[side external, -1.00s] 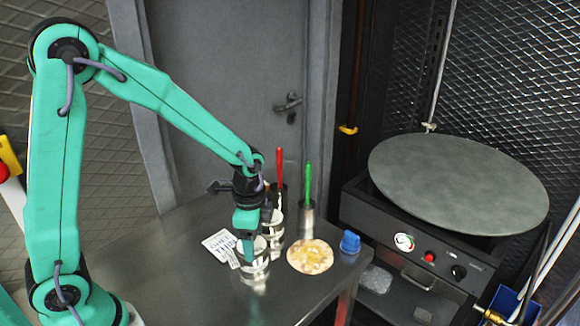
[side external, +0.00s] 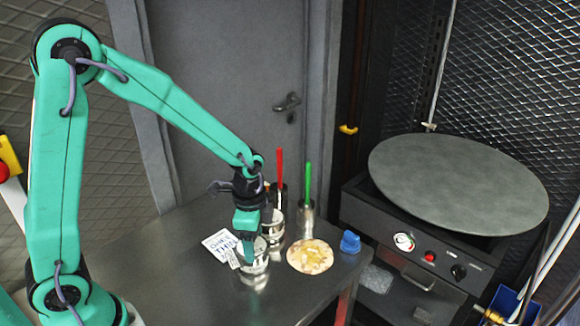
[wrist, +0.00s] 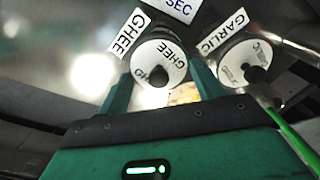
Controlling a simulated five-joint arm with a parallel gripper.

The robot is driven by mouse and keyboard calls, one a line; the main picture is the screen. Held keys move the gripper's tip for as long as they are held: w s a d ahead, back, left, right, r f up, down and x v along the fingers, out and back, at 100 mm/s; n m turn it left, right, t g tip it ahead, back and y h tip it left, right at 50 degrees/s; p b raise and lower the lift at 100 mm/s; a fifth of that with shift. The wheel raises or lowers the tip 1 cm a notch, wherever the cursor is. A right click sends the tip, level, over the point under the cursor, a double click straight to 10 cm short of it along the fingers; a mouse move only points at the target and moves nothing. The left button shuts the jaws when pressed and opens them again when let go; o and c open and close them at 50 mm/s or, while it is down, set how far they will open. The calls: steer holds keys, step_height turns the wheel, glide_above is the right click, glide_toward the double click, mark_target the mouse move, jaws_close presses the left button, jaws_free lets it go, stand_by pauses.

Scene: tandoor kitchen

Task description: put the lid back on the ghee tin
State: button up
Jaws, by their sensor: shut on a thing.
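The ghee lid (wrist: 172,52) is a white disc lettered GHEE with a dark knob, between my two fingers in the wrist view. My gripper (wrist: 162,72) is shut on it; in the side view my gripper (side external: 250,250) points down at the ghee tin (side external: 259,268), a pale metal can near the table's front. The fingers hide much of the tin's top, so I cannot tell whether the lid touches the rim or sits level. A GHEE card (wrist: 129,33) lies beside it.
The garlic tin (wrist: 246,62) stands close by, lidded. Behind are red-handled (side external: 280,168) and green-handled (side external: 308,182) tools in holders. A flatbread (side external: 298,261) and a blue object (side external: 350,242) lie to the right. The table's left part (side external: 150,265) is clear.

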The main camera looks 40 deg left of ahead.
steer(key=o, duration=1.2)
steer(key=shift+r, duration=0.1)
steer(key=shift+r, duration=3.4)
steer(key=shift+c, duration=0.2)
jaws_close()
